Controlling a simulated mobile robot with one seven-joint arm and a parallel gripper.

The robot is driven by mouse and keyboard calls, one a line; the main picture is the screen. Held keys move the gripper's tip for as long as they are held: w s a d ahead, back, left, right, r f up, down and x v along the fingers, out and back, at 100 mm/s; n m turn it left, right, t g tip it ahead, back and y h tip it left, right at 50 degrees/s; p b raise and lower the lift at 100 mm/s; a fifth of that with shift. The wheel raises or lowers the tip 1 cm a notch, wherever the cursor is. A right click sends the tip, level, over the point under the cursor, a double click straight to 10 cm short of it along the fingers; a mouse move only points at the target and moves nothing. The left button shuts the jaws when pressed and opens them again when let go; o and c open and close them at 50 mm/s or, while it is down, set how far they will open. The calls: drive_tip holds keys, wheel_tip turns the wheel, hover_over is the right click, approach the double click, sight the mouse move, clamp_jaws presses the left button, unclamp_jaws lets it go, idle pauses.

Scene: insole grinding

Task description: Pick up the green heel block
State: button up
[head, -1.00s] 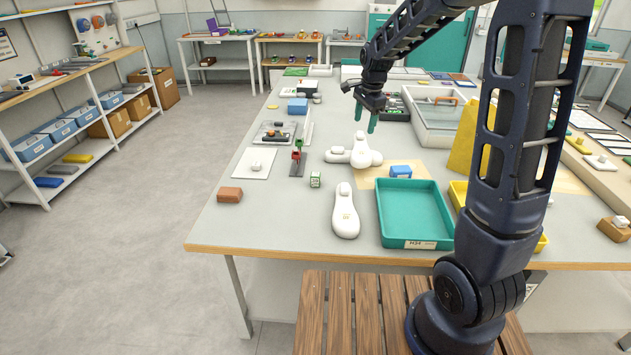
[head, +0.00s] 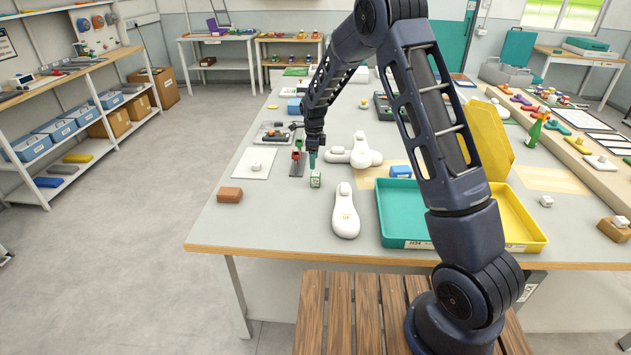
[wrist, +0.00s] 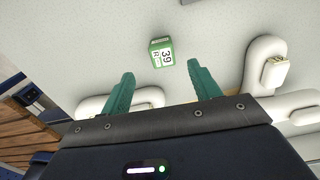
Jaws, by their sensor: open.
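The green heel block (head: 315,180) is a small green block with a white label on the table, left of the middle. In the wrist view the heel block (wrist: 161,53) shows a label reading "39 R" and sits just past the fingertips, in line with the gap between them. My gripper (head: 312,158) hangs above the table, close to the block in the head view. In the wrist view my gripper (wrist: 162,76) has its two teal fingers spread apart with nothing between them.
A white shoe-last shape (head: 345,215) lies in front of the block, and another white form (head: 362,152) lies to its right. A red-and-grey item (head: 297,164) stands to its left. A teal tray (head: 394,215) and a yellow tray (head: 520,220) lie right. The table's front left is mostly clear.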

sight(315, 174)
wheel_tip(315, 174, down, 6)
drive_tip(key=shift+d+r, duration=0.1)
drive_tip(key=shift+r, duration=0.15)
drive_tip(key=shift+w+d+f, duration=0.1)
drive_tip(key=shift+d+f, duration=0.05)
drive_tip(key=shift+f, duration=1.1)
drive_tip(key=shift+w+d+f, duration=0.1)
drive_tip(key=shift+f, duration=1.15)
drive_tip(key=c, duration=1.1)
drive_tip(key=shift+r, duration=0.15)
